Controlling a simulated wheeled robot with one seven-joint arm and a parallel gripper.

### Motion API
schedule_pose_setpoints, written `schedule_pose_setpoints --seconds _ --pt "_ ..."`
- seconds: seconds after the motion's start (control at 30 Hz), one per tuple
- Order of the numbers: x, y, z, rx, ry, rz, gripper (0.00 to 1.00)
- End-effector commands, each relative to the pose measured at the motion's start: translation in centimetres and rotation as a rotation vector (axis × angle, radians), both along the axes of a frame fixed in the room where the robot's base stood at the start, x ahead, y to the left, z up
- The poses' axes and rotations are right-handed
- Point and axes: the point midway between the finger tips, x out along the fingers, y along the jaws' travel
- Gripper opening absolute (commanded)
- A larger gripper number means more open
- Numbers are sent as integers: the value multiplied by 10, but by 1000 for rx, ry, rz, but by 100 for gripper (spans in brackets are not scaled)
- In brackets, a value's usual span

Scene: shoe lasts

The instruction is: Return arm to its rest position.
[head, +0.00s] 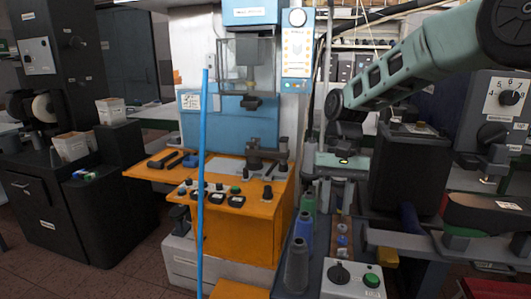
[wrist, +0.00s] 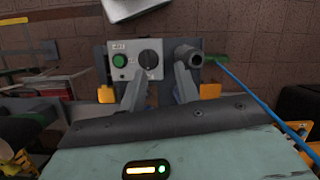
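My pale green arm comes in from the upper right of the head view and bends down at its wrist. My gripper (head: 336,202) hangs pointing down above the workbench with the cones and the control box. In the wrist view my gripper (wrist: 158,80) shows two grey fingers spread apart, with nothing held between them. The control box (wrist: 135,62) with a green button and black knob lies beyond the fingers, and a grey cone (wrist: 189,54) stands beside it. The fingertips partly overlap the box and cone in that view, and I cannot tell the exact height above them.
In the head view, grey and blue cones (head: 296,265) stand near the gripper, left of the control box (head: 353,280). A black box-shaped unit (head: 408,175) is close on the right. An orange machine (head: 245,225) and a blue upright pole (head: 203,180) are to the left.

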Motion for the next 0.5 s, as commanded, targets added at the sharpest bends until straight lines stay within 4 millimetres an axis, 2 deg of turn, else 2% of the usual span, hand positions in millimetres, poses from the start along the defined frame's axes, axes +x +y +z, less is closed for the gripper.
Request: schedule_pose_setpoints --seconds 0.03,0.1,0.17,0.2,0.3,0.4,0.5 --pt "-28 18 7 16 -31 72 32" --pt "-65 36 9 37 -79 172 32" --pt "-98 48 9 52 -118 256 32" --pt "-121 54 9 61 -145 315 32" --pt "-176 61 3 73 -212 457 32" --pt "-224 58 -6 77 -270 584 32" --pt "-259 50 -15 76 -316 679 32"
